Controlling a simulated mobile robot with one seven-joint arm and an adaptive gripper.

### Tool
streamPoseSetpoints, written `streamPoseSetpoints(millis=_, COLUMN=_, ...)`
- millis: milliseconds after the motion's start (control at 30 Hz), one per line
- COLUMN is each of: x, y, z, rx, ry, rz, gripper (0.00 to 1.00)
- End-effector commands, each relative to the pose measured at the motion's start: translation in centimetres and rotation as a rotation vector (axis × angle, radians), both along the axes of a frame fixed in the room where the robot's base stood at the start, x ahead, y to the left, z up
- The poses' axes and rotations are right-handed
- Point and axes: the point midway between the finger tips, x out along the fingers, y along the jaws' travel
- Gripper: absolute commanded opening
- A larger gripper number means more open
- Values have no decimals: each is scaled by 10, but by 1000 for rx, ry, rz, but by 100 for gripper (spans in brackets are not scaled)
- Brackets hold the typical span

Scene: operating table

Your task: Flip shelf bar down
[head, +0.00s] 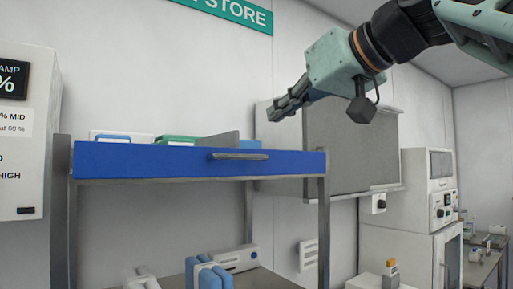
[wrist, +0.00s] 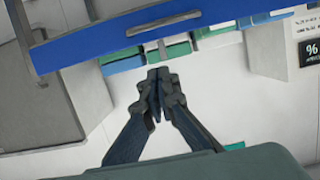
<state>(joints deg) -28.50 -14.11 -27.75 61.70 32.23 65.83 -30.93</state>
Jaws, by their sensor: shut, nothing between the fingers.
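The shelf bar is a long blue panel (head: 120,161) across the front edge of the upper shelf in the head view, with a grey handle (head: 239,156) right of its middle. It stands upright in front of the items on the shelf. In the wrist view the blue bar (wrist: 90,46) runs tilted across the top, and the grey handle (wrist: 163,26) shows on it. My gripper (head: 271,117) is shut and empty, above and to the right of the bar, apart from it. In the wrist view its fingertips (wrist: 158,74) point toward the bar near the handle.
Green (head: 178,140) and blue boxes sit behind the bar on the shelf. The shelf's right post (head: 323,215) stands below my gripper. A grey panel (head: 350,145) is on the wall behind. A white device (head: 235,258) and blue items (head: 208,273) stand on the lower surface.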

Motion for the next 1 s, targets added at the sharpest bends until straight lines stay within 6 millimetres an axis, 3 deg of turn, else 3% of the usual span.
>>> streamPoseSetpoints(millis=533, x=6, y=6, z=0, rx=-1, ry=-3, rz=4, gripper=0)
streamPoseSetpoints(millis=1000, x=82, y=57, z=-24, rx=-2, ry=-2, rz=5, gripper=0)
